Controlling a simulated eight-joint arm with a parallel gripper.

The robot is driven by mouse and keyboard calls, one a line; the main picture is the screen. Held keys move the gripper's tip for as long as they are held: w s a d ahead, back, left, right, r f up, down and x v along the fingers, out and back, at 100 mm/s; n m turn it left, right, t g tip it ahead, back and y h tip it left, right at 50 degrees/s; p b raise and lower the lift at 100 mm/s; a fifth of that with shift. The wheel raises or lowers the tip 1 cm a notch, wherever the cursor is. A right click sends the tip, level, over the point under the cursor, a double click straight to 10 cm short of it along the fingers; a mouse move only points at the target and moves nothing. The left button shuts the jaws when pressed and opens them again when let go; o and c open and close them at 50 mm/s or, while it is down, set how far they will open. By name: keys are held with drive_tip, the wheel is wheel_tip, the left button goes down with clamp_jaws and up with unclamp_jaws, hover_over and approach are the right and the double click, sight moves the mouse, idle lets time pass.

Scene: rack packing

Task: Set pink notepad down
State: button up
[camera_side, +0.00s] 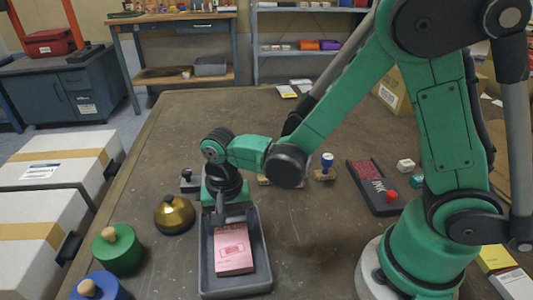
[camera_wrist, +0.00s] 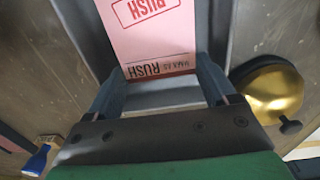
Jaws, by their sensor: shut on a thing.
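The pink notepad (camera_side: 233,250), printed in red with a stamped box, is in the grey tray (camera_side: 262,255), inside its walls. In the wrist view the pink notepad (camera_wrist: 150,30) shows "RUSH" print and sits between my fingers. My gripper (camera_side: 235,215) is at the notepad's far end, over the tray, shut on the notepad. In the wrist view my gripper (camera_wrist: 160,88) has a finger along each side of the pad. I cannot tell whether the pad touches the tray floor.
A brass bell (camera_side: 174,214) stands left of the tray, with a green knobbed cylinder (camera_side: 117,252) and a blue one (camera_side: 98,287) nearer the front. A blue-handled stamp (camera_side: 326,168) and an ink pad (camera_side: 372,188) lie right.

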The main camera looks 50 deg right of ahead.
drive_tip(key=shift+f, duration=0.15)
drive_tip(key=o, duration=1.2)
wheel_tip(320, 180, up, 12)
drive_tip(key=shift+s+d+r+n+t, duration=0.2)
drive_tip(key=shift+s+d+n+t, duration=0.25)
drive_tip(key=shift+d+n+t, duration=0.9)
drive_tip(key=shift+s+d+r+n+t, duration=0.15)
drive_tip(key=shift+s+d+n+t, duration=0.3)
drive_tip(key=shift+d+n+t, duration=0.85)
drive_tip(key=shift+s+d+r+n+t, duration=0.2)
drive_tip(key=shift+s+d+n+t, duration=0.25)
drive_tip(key=shift+d+n+t, duration=0.85)
drive_tip(key=shift+d+g, duration=0.35)
drive_tip(key=shift+d, duration=0.2)
